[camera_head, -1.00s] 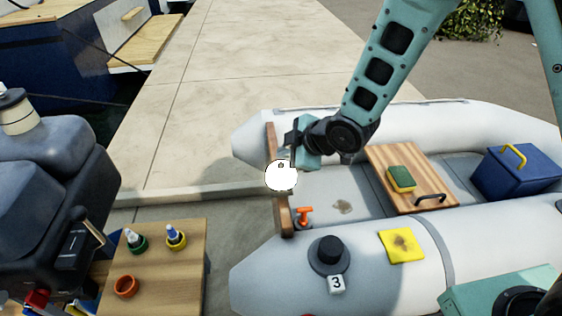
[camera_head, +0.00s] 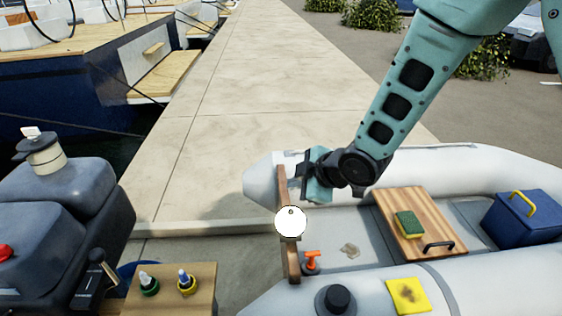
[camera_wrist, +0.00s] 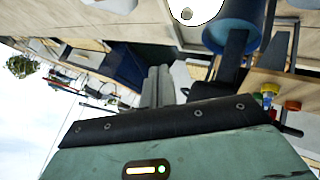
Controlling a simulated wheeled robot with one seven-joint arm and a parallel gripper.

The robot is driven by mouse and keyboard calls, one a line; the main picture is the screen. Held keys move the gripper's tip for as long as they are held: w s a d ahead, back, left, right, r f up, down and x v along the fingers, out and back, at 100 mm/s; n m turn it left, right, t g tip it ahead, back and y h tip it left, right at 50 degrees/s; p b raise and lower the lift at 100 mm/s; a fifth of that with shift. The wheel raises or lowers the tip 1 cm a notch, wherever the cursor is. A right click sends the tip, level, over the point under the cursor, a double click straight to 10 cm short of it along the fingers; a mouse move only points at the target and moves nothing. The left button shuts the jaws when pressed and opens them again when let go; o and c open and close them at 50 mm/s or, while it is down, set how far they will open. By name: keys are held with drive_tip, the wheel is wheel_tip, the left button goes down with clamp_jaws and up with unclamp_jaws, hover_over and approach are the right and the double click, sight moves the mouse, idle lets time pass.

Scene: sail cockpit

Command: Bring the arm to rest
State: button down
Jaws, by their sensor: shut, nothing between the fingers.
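My gripper (camera_head: 300,167) is at the end of my teal arm, in the head view, over the left end of the inflatable boat (camera_head: 262,182). Its dark fingers point left, near the top of the wooden transom board (camera_head: 289,262). The fingers are together and hold nothing. In the wrist view the gripper's fingers (camera_wrist: 157,88) show close together, with sky and dock beyond. A white round disc (camera_head: 291,221) shows below the gripper, in front of the board; I cannot tell whether it hangs there. It also shows at the top of the wrist view (camera_wrist: 194,10).
A wooden board with a green sponge (camera_head: 408,224) and a blue box (camera_head: 524,218) are in the boat. An orange-handled item (camera_head: 311,261) stands by the transom. A small table (camera_head: 200,302) with bottles and a dark outboard motor (camera_head: 60,220) are at left. The dock is clear.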

drive_tip(key=s+d+r+m+g+h, duration=0.2)
drive_tip(key=s+r+m, duration=0.1)
drive_tip(key=s, duration=0.6)
drive_tip(key=s+d+r+m+g+h, duration=0.1)
drive_tip(key=s+d+r+m+g, duration=0.1)
drive_tip(key=s, duration=0.7)
drive_tip(key=s+d+r+m+g+h, duration=0.2)
drive_tip(key=s+r+m, duration=0.2)
drive_tip(key=s, duration=0.6)
drive_tip(key=shift+d+r+m+g+h, duration=0.25)
drive_tip(key=shift+d+m+g+h, duration=0.05)
drive_tip(key=shift+m+g, duration=0.1)
